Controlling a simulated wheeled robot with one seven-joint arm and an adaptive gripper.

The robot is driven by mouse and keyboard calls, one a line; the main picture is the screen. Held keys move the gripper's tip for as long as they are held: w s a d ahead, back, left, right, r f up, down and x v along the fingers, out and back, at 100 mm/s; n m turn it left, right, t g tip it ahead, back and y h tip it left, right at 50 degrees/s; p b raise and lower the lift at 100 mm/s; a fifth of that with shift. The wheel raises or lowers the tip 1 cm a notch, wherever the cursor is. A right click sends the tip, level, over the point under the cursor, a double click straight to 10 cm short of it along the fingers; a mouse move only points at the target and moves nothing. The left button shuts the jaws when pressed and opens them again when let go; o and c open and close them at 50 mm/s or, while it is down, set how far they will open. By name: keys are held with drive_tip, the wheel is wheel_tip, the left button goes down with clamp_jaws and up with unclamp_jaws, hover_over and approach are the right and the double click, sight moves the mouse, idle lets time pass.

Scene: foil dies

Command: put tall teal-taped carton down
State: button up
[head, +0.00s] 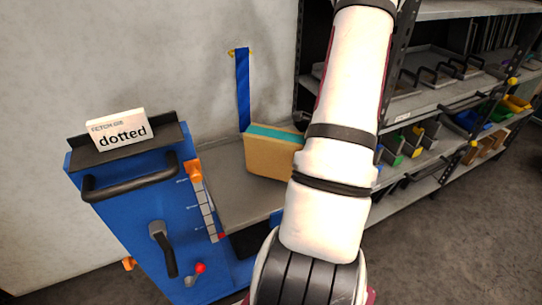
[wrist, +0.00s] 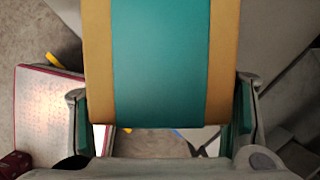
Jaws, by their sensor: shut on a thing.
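The tall teal-taped carton (head: 268,157) is tan cardboard with a teal strip along its top. In the head view it is over the grey bed of the blue machine, left of my arm. In the wrist view the carton (wrist: 160,65) fills the upper middle, its teal band between two tan strips. My gripper (wrist: 162,125) is shut on the carton, one finger on each side. In the head view my arm hides the gripper and the carton's right end. I cannot tell whether the carton's underside touches the bed.
The blue machine (head: 130,215) has a black handle, levers and a card (head: 118,130) reading "dotted". Its grey bed (head: 225,195) shows bare left of the carton. A blue strap (head: 242,90) hangs on the wall behind. A shelf rack (head: 440,110) with coloured bins stands at right.

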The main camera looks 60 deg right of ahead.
sight(286, 134)
drive_tip(key=shift+w+a+f, duration=0.2)
drive_tip(key=shift+w+f, duration=0.55)
drive_tip(key=shift+w, duration=0.9)
drive_tip(key=shift+w+a+f, duration=0.15)
drive_tip(key=shift+w+f, duration=0.55)
drive_tip(key=shift+w, duration=0.95)
drive_tip(key=shift+w+a+f, duration=0.2)
drive_tip(key=shift+w+f, duration=0.55)
drive_tip(key=shift+w, duration=0.9)
drive_tip(key=o, duration=1.9)
drive_tip(key=v, duration=1.2)
drive_tip(key=shift+p, duration=0.4)
